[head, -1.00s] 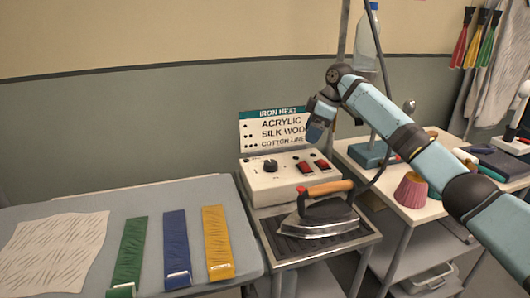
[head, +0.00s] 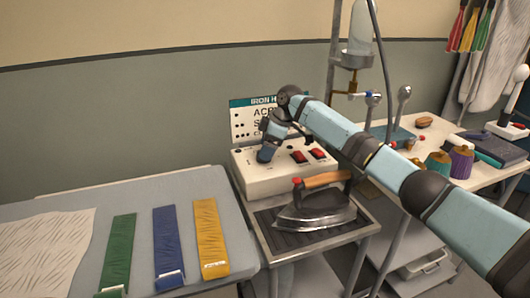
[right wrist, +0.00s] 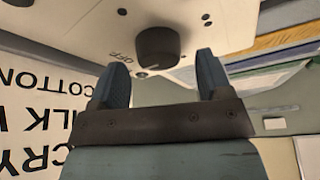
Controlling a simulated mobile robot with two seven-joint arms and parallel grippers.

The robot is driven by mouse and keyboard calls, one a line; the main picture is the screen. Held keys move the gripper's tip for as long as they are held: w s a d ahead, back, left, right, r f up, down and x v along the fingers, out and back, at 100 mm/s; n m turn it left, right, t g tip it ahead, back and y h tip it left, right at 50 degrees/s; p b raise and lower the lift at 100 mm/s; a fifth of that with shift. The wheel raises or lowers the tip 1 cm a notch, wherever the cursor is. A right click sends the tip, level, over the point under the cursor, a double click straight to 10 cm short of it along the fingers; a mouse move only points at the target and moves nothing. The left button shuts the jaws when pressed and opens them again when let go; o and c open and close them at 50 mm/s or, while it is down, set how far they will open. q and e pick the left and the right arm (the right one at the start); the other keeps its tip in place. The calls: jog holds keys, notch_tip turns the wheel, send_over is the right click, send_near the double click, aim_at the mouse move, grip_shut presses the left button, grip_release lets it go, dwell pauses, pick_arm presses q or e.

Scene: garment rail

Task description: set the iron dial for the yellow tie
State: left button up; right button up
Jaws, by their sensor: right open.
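The yellow tie (head: 210,238) lies flat at the right end of a row of ties on the padded board, and a pale tag shows at its lower end. The white iron control box (head: 250,180) stands behind the iron. My right gripper (head: 266,154) is at the left part of its face and hides the dial in the head view. In the right wrist view the dark dial (right wrist: 157,47) shows just beyond and between the open fingertips of my right gripper (right wrist: 160,70). OFF is printed beside it. My left gripper is not in view.
The iron (head: 316,208) rests on its dark plate. Green (head: 118,250) and blue (head: 167,245) ties lie beside the yellow one. A cluttered table stands right.

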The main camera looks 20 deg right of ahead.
jog(key=shift+x, duration=0.8)
